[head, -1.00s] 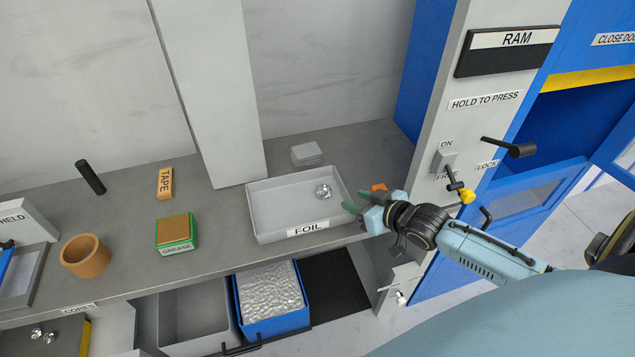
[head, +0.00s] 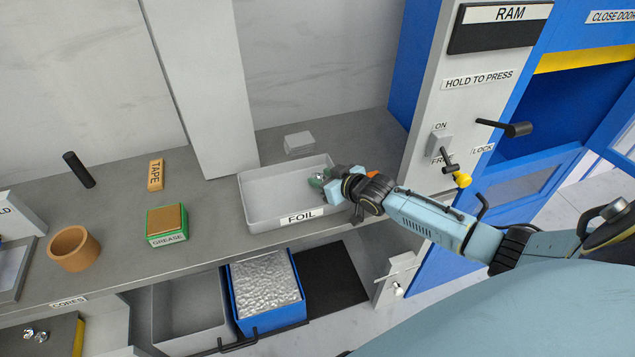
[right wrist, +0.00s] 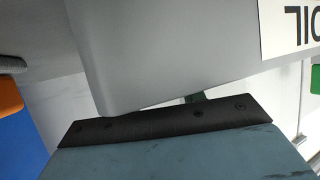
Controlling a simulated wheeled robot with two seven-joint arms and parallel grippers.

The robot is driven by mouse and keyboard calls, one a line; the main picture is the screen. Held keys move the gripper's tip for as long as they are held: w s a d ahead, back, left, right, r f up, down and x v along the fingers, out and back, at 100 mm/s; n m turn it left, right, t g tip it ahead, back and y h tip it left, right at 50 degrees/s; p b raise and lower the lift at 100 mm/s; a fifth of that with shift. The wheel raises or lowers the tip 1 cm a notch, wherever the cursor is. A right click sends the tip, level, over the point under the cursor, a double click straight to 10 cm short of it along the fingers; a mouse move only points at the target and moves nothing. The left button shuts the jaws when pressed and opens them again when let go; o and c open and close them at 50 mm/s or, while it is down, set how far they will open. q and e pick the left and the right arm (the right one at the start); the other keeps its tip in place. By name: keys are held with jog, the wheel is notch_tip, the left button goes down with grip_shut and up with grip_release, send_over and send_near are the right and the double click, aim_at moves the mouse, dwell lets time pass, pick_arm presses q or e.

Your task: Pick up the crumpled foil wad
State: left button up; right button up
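The crumpled foil wad (head: 317,175) is a small shiny silver lump in the right part of the grey tray labelled FOIL (head: 262,212). It is partly covered by the green fingertips of my right gripper (head: 322,180), which reaches over the tray's right side. The fingertips overlap the wad in the picture; I cannot tell whether they touch it or how far apart they are. In the right wrist view the grey tray wall (right wrist: 165,55) fills much of the picture, and the wad does not show. My left gripper is out of view.
A grey block (head: 299,143) stands behind the tray. A grease box (head: 167,224), a tape block (head: 155,175) and a brown cup (head: 75,247) stand left on the counter. A blue bin of foil (head: 267,283) sits below. The ram panel (head: 468,110) rises at right.

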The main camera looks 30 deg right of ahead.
jog(key=shift+w+f, duration=0.1)
jog(key=shift+w, duration=0.1)
jog(key=shift+c, duration=0.4)
jog(key=c, duration=0.6)
jog(key=shift+o, duration=0.2)
